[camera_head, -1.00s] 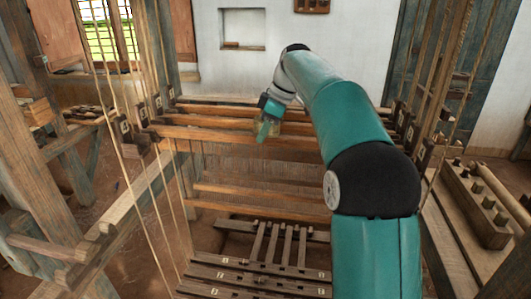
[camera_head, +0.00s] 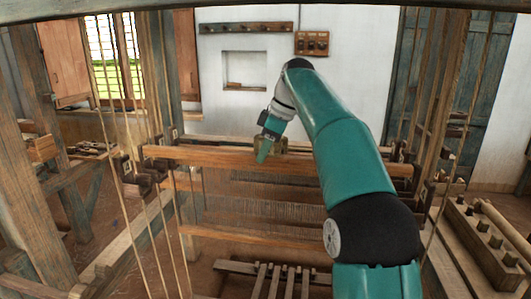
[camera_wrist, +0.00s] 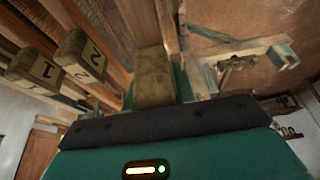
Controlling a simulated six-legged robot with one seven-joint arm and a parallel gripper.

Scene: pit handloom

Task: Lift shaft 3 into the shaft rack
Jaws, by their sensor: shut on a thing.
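My gripper (camera_head: 263,150) is over the middle of the loom, at the upper wooden shaft bars. It is shut on a plain tan block (camera_wrist: 152,78), which looks like the grip of shaft 3. The block's number is not visible. In the wrist view, block 1 (camera_wrist: 37,71) and block 2 (camera_wrist: 80,58) sit to its left, apart from it. A long wooden bar (camera_head: 340,164) crosses just below my gripper; I take it for shaft 3, but the join is too small to see. I cannot tell for certain which fixture is the shaft rack.
A pegged rail (camera_head: 245,27) and a small dark rack (camera_head: 312,43) hang on the back wall. A wooden block with round pegs (camera_head: 485,235) lies at the right. Loom posts and cords stand on both sides. Treadles (camera_head: 275,278) lie below.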

